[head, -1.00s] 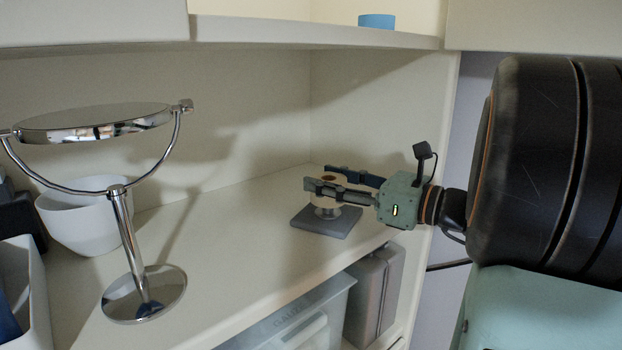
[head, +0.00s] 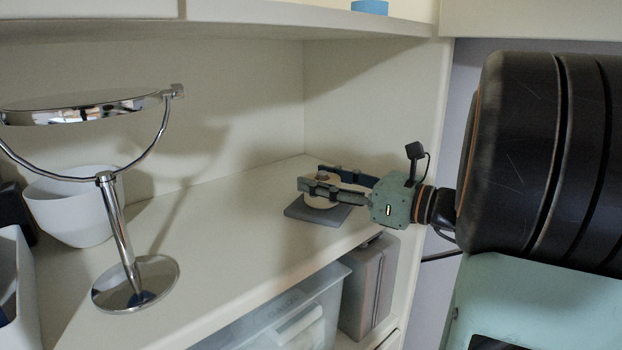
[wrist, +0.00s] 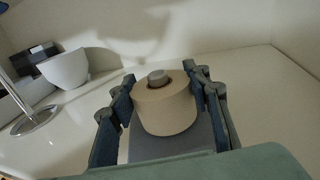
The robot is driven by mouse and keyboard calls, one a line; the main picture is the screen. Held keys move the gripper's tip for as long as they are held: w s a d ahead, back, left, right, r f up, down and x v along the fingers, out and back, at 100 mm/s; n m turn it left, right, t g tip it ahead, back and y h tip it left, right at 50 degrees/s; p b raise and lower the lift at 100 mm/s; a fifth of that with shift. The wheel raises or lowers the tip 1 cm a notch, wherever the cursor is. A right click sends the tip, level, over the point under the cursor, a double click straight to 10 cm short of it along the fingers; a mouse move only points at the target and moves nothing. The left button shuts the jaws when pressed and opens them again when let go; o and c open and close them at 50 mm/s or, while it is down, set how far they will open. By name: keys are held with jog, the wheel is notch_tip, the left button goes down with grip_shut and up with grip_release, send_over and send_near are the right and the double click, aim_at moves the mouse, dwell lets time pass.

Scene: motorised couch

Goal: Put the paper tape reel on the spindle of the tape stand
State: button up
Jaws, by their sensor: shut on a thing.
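The paper tape reel (wrist: 167,112) is a tan ring between the two fingers of my gripper (wrist: 163,92). My gripper (head: 313,180) is shut on it. The grey spindle tip (wrist: 157,77) pokes up through the reel's hole, so the reel is around the spindle. The tape stand's flat grey base (head: 308,212) lies on the shelf beneath. In the head view the reel (head: 322,202) sits low, close above the base, partly hidden by my fingers. I cannot tell whether its underside touches the stand.
A round chrome mirror (head: 118,230) stands at left on the shelf (head: 220,255), with a white bowl (head: 70,212) behind it. A clear bin (head: 285,315) and a grey box (head: 368,285) are below. The shelf between mirror and stand is clear.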

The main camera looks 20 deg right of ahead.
jog(key=shift+f, duration=0.15)
jog(key=o, duration=1.2)
jog(key=shift+o, duration=0.2)
jog(key=v, duration=1.2)
jog(key=shift+d, duration=0.1)
